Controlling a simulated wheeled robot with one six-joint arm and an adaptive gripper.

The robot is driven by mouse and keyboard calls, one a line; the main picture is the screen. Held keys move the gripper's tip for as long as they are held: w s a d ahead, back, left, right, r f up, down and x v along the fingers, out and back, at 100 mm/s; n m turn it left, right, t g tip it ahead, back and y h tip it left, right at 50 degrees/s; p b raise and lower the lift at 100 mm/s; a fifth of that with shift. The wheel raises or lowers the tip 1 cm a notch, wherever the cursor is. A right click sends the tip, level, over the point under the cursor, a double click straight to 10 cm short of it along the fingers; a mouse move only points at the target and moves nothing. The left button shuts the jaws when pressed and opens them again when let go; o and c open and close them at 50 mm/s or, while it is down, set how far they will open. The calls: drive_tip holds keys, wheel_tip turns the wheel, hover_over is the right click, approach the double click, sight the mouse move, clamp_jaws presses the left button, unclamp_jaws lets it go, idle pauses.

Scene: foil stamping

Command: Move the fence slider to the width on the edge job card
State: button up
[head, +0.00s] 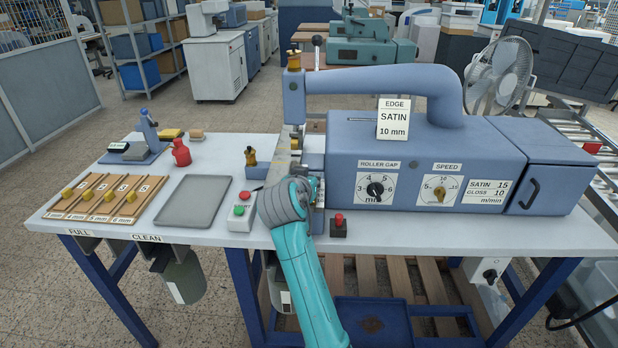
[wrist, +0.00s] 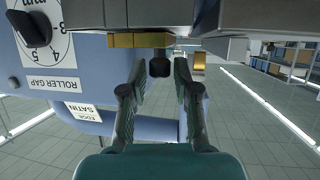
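The edge job card (head: 393,118) on the blue machine reads "EDGE SATIN 10 mm"; it also shows upside down in the wrist view (wrist: 84,112). My gripper (wrist: 159,70) is open in the wrist view, one finger on each side of a dark knob (wrist: 160,68). Gaps show between the knob and both fingers. The knob sits under the machine's edge, beside a brass-coloured bar (wrist: 140,41); it appears to be the fence slider's knob, but I cannot confirm this. In the head view my teal arm covers this spot, and no width reading is legible.
The roller gap dial (head: 376,188) and speed dial (head: 439,190) are on the machine front. A button box (head: 241,211) and a red-topped button (head: 338,226) stand near my arm. A grey tray (head: 193,203) and wooden slotted rack (head: 104,198) lie to the left.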

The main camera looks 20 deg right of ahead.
drive_tip(key=v, duration=1.2)
drive_tip(key=shift+f, duration=0.15)
drive_tip(key=s+d+f+n+t+y, duration=0.1)
drive_tip(key=s+f+n, duration=0.1)
drive_tip(key=s+f, duration=0.45)
drive_tip(key=s+d+f+n+y, duration=0.1)
drive_tip(key=s+d+f+n, duration=0.15)
drive_tip(key=f, duration=0.65)
drive_tip(key=s+d+f+n+t+y, duration=0.1)
drive_tip(key=s+f+y, duration=0.1)
drive_tip(key=s+f, duration=0.45)
drive_tip(key=s+d+f+n+y, duration=0.1)
drive_tip(key=s+f, duration=0.2)
drive_tip(key=s, duration=0.8)
drive_tip(key=s+f+y, duration=0.1)
drive_tip(key=s+f, duration=0.3)
drive_tip(key=s, duration=0.6)
drive_tip(key=s+r, duration=0.3)
drive_tip(key=s, duration=0.4)
drive_tip(key=s+d+r+m+t, duration=0.1)
drive_tip(key=s+r, duration=0.3)
drive_tip(key=s, duration=0.4)
drive_tip(key=shift+s, duration=0.2)
